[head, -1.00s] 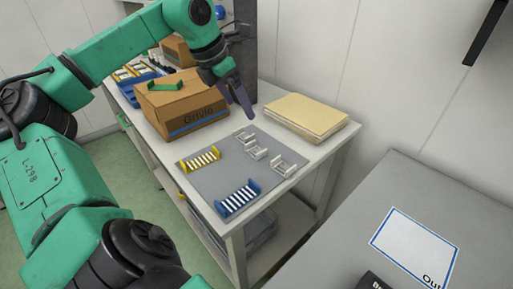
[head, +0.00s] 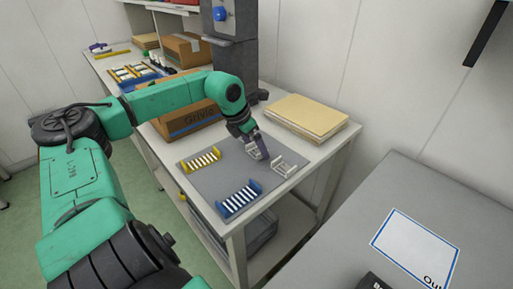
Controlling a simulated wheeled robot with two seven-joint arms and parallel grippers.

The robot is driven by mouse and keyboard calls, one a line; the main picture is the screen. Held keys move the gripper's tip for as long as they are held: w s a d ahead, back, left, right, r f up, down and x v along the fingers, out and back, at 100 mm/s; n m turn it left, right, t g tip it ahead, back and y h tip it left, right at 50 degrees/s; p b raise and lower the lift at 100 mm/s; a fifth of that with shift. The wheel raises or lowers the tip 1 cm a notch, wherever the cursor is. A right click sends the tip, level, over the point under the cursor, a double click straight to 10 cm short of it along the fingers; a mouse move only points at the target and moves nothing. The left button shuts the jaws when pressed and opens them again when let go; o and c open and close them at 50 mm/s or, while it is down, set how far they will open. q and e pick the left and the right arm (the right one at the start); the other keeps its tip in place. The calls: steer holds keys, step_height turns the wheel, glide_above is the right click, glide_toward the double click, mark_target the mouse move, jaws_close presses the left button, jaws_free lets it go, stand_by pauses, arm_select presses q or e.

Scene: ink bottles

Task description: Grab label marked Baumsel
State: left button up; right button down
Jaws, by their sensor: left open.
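No label that I can read as Baumsel shows in the head view. On the grey mat (head: 215,182) stand a yellow rack (head: 202,160) and a blue rack (head: 239,199), both with white slats or strips. White holders stand on its right side, one (head: 253,151) at my gripper and another (head: 284,167) nearer the front. My left gripper (head: 263,153) is open, pointing down at the white holders. It partly covers that area, and I cannot tell whether it touches one. My right gripper is not in view.
A cardboard box (head: 188,120) stands behind the mat, partly behind my left arm. A stack of tan folders (head: 305,117) lies right of it. A grey table (head: 400,190) at right bears a blue-bordered sheet (head: 415,246) and a dark object (head: 373,282), cut off, with partial lettering.

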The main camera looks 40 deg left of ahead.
arm_select(q)
steer(key=shift+w+f, duration=0.1)
steer(key=shift+f, duration=0.15)
steer(key=shift+c, duration=0.3)
steer(key=c, duration=1.1)
